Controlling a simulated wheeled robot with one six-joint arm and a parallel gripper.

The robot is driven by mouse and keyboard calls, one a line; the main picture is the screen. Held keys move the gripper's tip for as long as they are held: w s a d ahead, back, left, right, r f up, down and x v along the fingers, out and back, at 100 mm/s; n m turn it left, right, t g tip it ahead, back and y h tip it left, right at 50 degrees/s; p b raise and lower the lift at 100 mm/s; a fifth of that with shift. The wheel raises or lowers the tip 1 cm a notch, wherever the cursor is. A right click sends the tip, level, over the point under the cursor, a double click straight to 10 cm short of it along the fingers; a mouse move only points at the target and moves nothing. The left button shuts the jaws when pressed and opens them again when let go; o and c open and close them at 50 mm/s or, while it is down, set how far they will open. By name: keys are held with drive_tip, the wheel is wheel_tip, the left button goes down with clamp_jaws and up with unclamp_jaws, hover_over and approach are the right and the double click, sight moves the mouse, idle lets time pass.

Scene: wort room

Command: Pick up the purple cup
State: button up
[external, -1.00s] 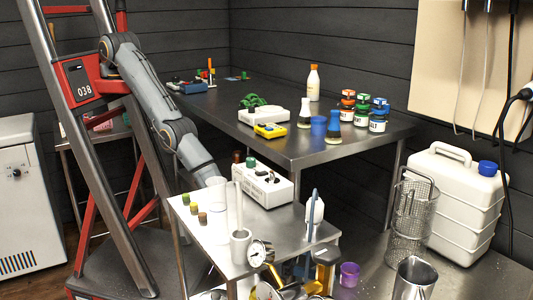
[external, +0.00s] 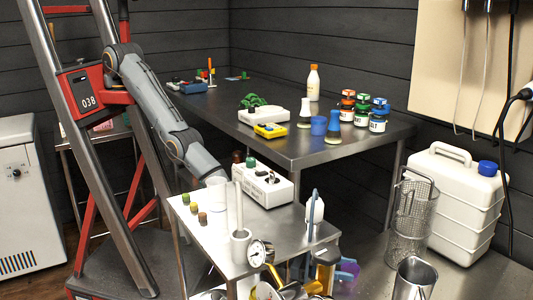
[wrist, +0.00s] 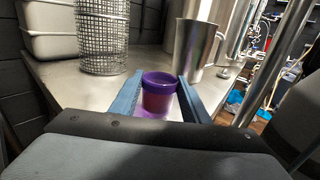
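The purple cup (wrist: 158,92) stands upright on the metal bench, between the tips of my gripper (wrist: 160,80) in the wrist view. The two blue fingers are apart, one on each side of the cup, with a narrow gap showing. In the external view the purple cup (external: 349,267) is partly hidden behind a blue finger, at the lower middle. Most of my gripper is hidden there behind the small table and the things on it.
A metal jug (wrist: 193,48) stands right behind the cup, and a wire mesh basket (wrist: 102,35) stands to the left. A white canister (external: 455,205) is at the back of the bench. A small table (external: 215,235) with a gauge and cylinder stands in front of my arm.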

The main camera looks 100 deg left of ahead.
drive_tip(key=c, duration=0.3)
drive_tip(key=shift+r, duration=0.15)
drive_tip(key=shift+r+p, duration=0.6)
drive_tip(key=shift+r, duration=0.05)
drive_tip(key=s+a+p, duration=0.2)
drive_tip(key=s+p, duration=0.5)
drive_tip(key=s, duration=0.9)
drive_tip(key=s+a+p, duration=0.2)
drive_tip(key=s+p, duration=0.5)
drive_tip(key=s, duration=0.8)
drive_tip(key=shift+s, duration=0.35)
